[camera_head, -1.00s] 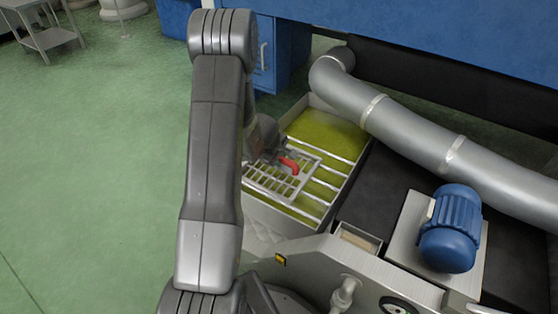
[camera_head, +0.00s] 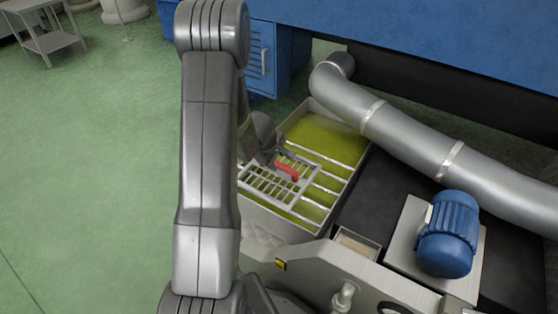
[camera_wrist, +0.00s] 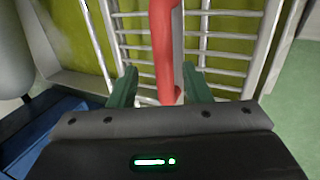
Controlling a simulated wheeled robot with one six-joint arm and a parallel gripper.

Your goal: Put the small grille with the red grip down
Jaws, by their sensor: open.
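The small grille (camera_head: 257,185) is a pale metal lattice with a red grip (camera_head: 287,171) on top. In the head view it lies on or just above the bars across the tank, at their left end; contact cannot be told. My gripper (camera_head: 274,157) is at the grip. In the wrist view my gripper (camera_wrist: 160,85) is open, with one green finger on each side of the red grip (camera_wrist: 163,50) and gaps beside it. The grille's rods (camera_wrist: 216,50) show behind. My arm hides the grille's left edge in the head view.
The tank (camera_head: 270,217) holds yellow-green liquid (camera_head: 322,130) under several bars (camera_head: 325,172). A grey pipe (camera_head: 410,135) and a blue motor (camera_head: 447,234) stand to the right. A blue cabinet (camera_head: 262,55) is behind. Green floor is open at left.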

